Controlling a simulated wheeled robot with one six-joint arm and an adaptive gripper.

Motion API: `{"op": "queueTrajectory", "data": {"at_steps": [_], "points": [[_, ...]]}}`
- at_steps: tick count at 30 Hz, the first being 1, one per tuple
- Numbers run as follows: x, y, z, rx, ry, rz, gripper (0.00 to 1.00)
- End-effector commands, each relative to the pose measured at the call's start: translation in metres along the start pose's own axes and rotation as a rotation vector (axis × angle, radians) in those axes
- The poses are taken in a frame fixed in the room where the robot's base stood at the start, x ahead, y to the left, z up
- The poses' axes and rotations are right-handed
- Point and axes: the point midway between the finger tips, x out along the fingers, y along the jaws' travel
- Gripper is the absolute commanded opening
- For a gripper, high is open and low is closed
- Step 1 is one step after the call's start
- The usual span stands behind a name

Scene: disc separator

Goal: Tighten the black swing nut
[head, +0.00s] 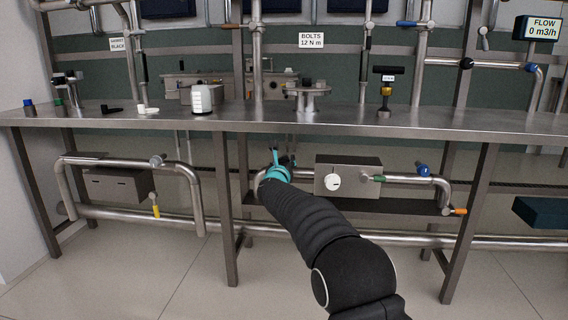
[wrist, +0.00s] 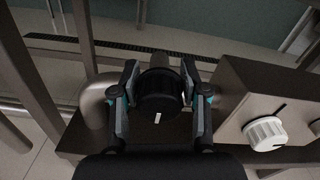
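The black swing nut (wrist: 160,90) is a round dark knob with a short white mark on its lower face, at the middle of the wrist view. It sits on the pipe (wrist: 95,98) left of a grey box. My gripper (wrist: 160,72) has one finger on each side of it, very close to its sides. Whether the fingers press on the nut is too dark to tell. In the head view my gripper (head: 283,160) reaches under the bench, and the nut is not clearly visible there behind it.
The grey box (head: 348,168) with a white knob (head: 332,182) stands close to the right; the knob also shows in the wrist view (wrist: 265,133). A metal bench top (head: 330,120) runs above my arm. Green (head: 378,178), blue (head: 423,169) and orange (head: 460,211) handles are further right.

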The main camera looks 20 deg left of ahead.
Motion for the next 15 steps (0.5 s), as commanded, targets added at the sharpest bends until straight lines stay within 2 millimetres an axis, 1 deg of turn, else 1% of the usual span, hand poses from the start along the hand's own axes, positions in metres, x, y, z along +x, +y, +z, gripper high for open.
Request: {"op": "queueTrajectory", "data": {"at_steps": [11, 15], "points": [[-0.0008, 0.0002, -0.0004, -0.001, 0.001, 0.000, 0.64], [-0.0076, 0.0005, -0.0001, -0.001, 0.001, 0.000, 0.64]]}}
